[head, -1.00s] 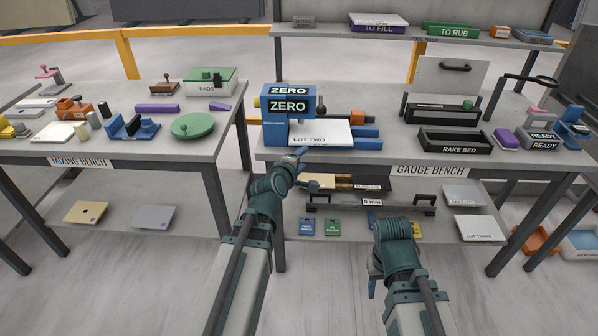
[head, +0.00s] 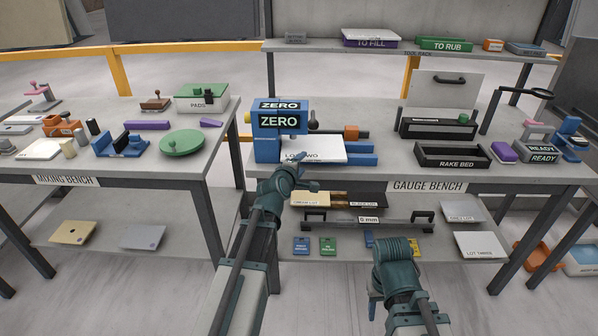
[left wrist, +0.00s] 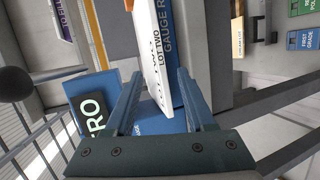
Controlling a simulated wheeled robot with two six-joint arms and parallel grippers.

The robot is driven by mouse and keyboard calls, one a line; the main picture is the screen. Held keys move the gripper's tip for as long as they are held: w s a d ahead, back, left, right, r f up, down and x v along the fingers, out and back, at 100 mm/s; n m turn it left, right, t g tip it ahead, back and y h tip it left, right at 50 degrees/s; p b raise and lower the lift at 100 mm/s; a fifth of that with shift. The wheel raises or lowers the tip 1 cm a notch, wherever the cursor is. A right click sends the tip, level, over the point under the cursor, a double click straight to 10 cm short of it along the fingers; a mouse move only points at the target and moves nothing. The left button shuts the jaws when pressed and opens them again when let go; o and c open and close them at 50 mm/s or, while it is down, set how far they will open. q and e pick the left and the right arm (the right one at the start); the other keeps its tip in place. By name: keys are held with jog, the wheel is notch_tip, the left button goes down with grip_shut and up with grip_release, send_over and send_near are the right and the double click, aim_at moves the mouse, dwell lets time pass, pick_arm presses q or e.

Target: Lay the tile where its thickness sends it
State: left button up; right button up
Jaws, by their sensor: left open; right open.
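A white tile marked LOT TWO (head: 325,150) lies flat on the blue gauge (head: 362,160), whose display (head: 279,121) reads ZERO. My left gripper (head: 304,170) is open at the tile's front edge, near its left end. In the left wrist view the tile (left wrist: 149,50) reaches down between the parted fingers of the left gripper (left wrist: 157,88); I cannot tell whether either finger touches it. My right gripper (head: 373,290) hangs low in front of the gauge bench, empty; its fingers are mostly hidden behind its wrist.
The TO FILL tray (head: 369,43) and green TO RUB tray (head: 446,44) stand on the upper shelf. A black RAKE BED (head: 453,164) and READY block (head: 540,157) are to the right. Blue (head: 301,245) and green (head: 328,245) cards are on the lower shelf. Mixing bench stands left.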

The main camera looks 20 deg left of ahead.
aim_at(306, 160)
pick_arm(q)
jog(key=x, duration=0.4)
jog(key=shift+b, duration=0.35)
jog(key=shift+c, duration=0.3)
grip_shut()
dwell(0.7)
dwell(0.3)
